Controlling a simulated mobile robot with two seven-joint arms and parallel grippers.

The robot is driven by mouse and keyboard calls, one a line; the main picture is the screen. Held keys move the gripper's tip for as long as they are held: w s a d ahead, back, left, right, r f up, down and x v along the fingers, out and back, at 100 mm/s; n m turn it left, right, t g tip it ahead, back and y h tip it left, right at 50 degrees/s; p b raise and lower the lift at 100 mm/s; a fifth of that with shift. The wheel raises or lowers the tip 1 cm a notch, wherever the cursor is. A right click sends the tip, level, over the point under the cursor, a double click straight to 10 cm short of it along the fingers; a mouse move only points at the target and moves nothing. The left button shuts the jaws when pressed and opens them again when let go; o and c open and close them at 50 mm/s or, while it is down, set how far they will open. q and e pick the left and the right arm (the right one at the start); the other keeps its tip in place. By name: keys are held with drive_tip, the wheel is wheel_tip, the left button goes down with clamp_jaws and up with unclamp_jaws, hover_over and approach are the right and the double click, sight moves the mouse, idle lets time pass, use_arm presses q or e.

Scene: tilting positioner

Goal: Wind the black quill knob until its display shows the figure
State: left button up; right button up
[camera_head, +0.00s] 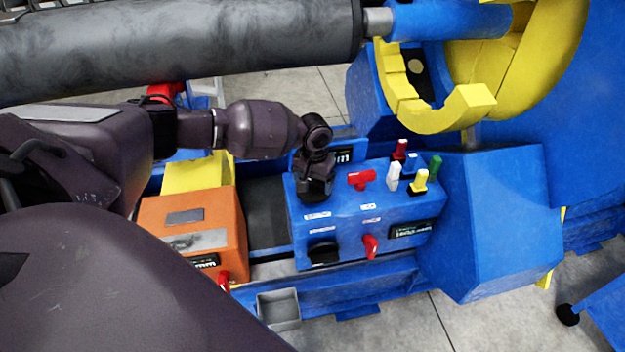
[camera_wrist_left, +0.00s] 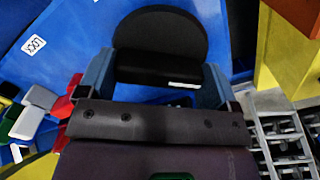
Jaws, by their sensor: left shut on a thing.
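My left gripper (camera_head: 316,190) points down at the left end of the blue control box (camera_head: 350,228) top. In the left wrist view its two blue fingers (camera_wrist_left: 156,82) are shut on a black round knob (camera_wrist_left: 162,30), one on each side. The knob has a flat disc, a thick bar across it and a small white mark. In the head view the gripper hides this knob. A dark display (camera_head: 344,155) with white characters stands just behind the gripper; it is partly covered and I cannot read its figure. My right gripper is not in view.
The box also bears a red handle (camera_head: 361,180), several coloured toggles (camera_head: 420,181), a black front knob (camera_head: 323,252), a red front knob (camera_head: 370,246) and a second display (camera_head: 410,229). An orange box (camera_head: 207,215) stands at left. A large grey cylinder (camera_head: 180,45) crosses above.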

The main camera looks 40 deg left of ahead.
use_arm(q)
drive_tip(key=o, duration=0.7)
drive_tip(key=shift+s, duration=0.1)
drive_tip(key=shift+o, duration=0.2)
drive_tip(key=shift+r, duration=0.45)
wheel_tip(320, 180, up, 9)
drive_tip(key=shift+r+p, duration=0.1)
drive_tip(key=shift+p, duration=1.15)
drive_tip(key=shift+r, duration=0.3)
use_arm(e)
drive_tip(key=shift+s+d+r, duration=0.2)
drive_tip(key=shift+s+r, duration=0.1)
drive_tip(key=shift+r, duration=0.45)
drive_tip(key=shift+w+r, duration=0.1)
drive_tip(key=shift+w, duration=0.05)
